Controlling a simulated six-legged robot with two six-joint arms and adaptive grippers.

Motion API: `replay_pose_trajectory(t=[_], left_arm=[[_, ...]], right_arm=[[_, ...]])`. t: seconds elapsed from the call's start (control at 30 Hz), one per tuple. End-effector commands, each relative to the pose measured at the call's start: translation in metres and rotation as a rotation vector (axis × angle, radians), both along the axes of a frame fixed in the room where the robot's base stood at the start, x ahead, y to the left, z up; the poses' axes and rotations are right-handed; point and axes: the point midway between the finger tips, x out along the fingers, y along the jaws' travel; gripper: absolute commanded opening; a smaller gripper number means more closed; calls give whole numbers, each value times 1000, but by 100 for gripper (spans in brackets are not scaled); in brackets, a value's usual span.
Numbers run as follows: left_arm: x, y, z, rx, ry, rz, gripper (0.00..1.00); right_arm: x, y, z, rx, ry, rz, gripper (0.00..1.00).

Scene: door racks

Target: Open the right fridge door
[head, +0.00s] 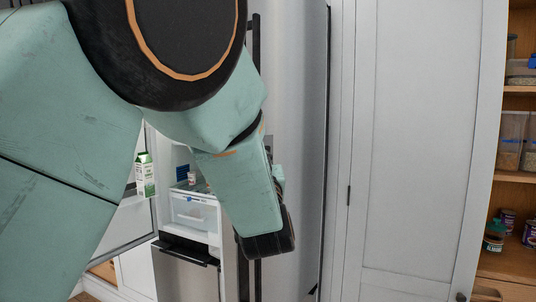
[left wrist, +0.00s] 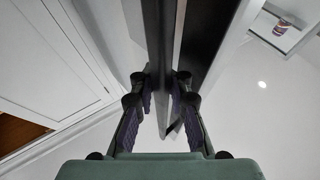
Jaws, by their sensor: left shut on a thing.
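The right fridge door (head: 295,110) is a tall silver panel in the middle of the head view. Its long dark vertical handle (head: 256,40) runs near its left edge, partly hidden by my left arm. The handle also shows as a dark bar in the left wrist view (left wrist: 153,35). My left gripper (left wrist: 165,88) is shut on this bar, with a finger on each side. In the head view its fingertips are hidden behind my wrist. I cannot tell clearly whether the right door is ajar. My right gripper is in neither view.
Left of the door, the lit fridge interior shows a clear drawer (head: 193,212). A milk carton (head: 145,175) stands further left. A steel lower front (head: 187,278) is below. A tall white cabinet door (head: 420,130) and wooden shelves (head: 507,180) with jars are at right.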

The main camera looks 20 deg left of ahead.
Motion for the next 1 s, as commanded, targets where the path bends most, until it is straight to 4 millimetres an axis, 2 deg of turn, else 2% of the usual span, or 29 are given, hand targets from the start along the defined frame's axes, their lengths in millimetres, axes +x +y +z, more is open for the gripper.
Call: replay_pose_trajectory(t=[0.1, 0.13, 0.4, 0.83, 1.0], left_arm=[[-2, 2, -5, -7, 10, 9, 0], [-2, 2, -6, -7, 10, 8, 14], [-2, 0, -4, -6, 6, 5, 37], [-1, -1, 0, -4, 2, 2, 38], [0, 0, 20, -5, -2, 3, 38]], right_arm=[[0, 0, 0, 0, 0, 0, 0], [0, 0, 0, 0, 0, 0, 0], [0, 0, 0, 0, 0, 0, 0], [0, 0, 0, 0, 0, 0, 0], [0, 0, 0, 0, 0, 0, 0]])
